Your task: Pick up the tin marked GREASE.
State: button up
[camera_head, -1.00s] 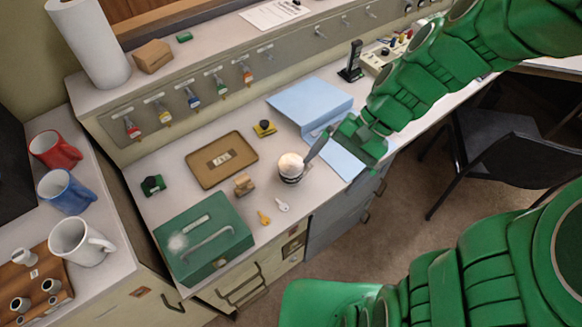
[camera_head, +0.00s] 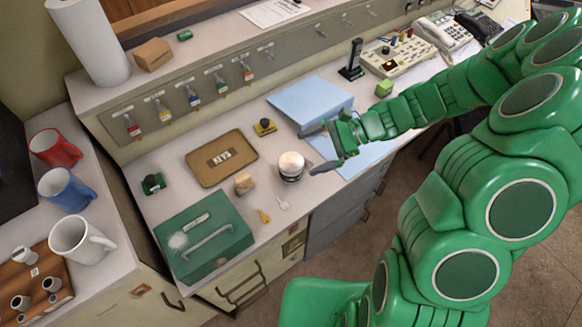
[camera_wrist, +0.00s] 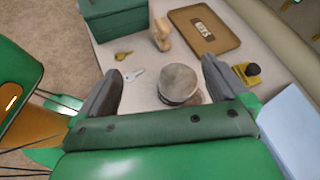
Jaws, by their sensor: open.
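A small round tin (camera_head: 291,167) with a pale lid and a dark band stands upright on the desk, right of the wooden block. Its marking is not readable. In the wrist view the tin (camera_wrist: 178,84) shows between my two fingers, its lower part partly hidden by my gripper's body. My gripper (camera_head: 306,153) is open and empty, with its fingers pointing left toward the tin from its right side. In the wrist view my gripper (camera_wrist: 163,64) has one finger on each side of the tin, with gaps visible; I cannot tell the exact depth between them.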

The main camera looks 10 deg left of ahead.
aim_at(298, 162)
jog(key=w+f+m, duration=0.1)
jog(key=f, duration=0.1)
jog(key=w+f+m+t+y, duration=0.1)
jog(key=f+m, duration=0.1)
jog(key=f, duration=0.1)
jog(key=w+d+f+m+t, duration=0.1)
jog(key=f, duration=0.2)
jog(key=shift+w+m+y, duration=0.3)
jog(key=shift+m, duration=0.1)
jog(key=shift+x, duration=1.35)
jog(key=a, duration=0.2)
jog(key=s, duration=0.1)
jog(key=shift+a+f, duration=0.4)
jog(key=shift+x, duration=0.95)
jog(key=shift+c, duration=0.5)
jog(key=c, duration=1)
jog(key=shift+c, duration=0.2)
jog(key=shift+r, duration=0.1)
